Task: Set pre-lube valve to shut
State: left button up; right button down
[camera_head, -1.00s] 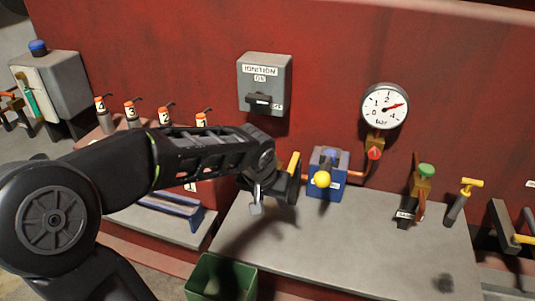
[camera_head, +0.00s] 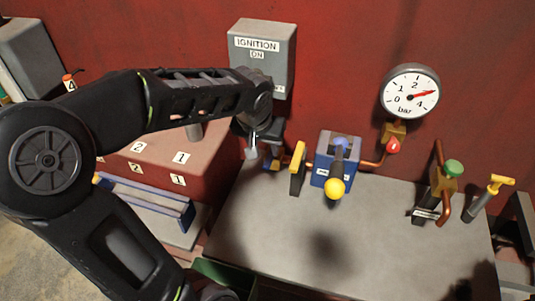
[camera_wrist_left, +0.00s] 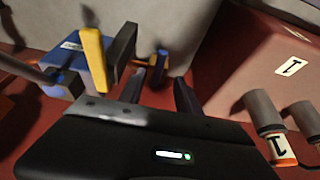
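No label reading pre-lube is legible, so I cannot tell which fitting is that valve. A small blue-tipped fitting (camera_head: 268,163) stands just below my left gripper (camera_head: 262,147) and is partly hidden by it. In the left wrist view, the blue tip (camera_wrist_left: 162,58) shows just beyond the gap between the two dark fingers (camera_wrist_left: 160,88), which look apart. A yellow handle (camera_head: 298,156) on a dark plate stands to the right of the gripper. A blue box (camera_head: 322,176) with a yellow ball lever (camera_head: 334,188) is further right. My right gripper is out of view.
The ignition box (camera_head: 260,62) is on the red wall above the gripper. A pressure gauge (camera_head: 410,92) reads about 3. The grey bench top (camera_head: 270,225) is clear in front.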

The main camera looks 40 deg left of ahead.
aim_at(269, 159)
pick_arm(q)
jog(key=x, duration=0.8)
jog(key=shift+p, duration=0.35)
jog(key=shift+r, duration=0.1)
jog(key=shift+c, duration=0.4)
grip_shut()
dwell(0.5)
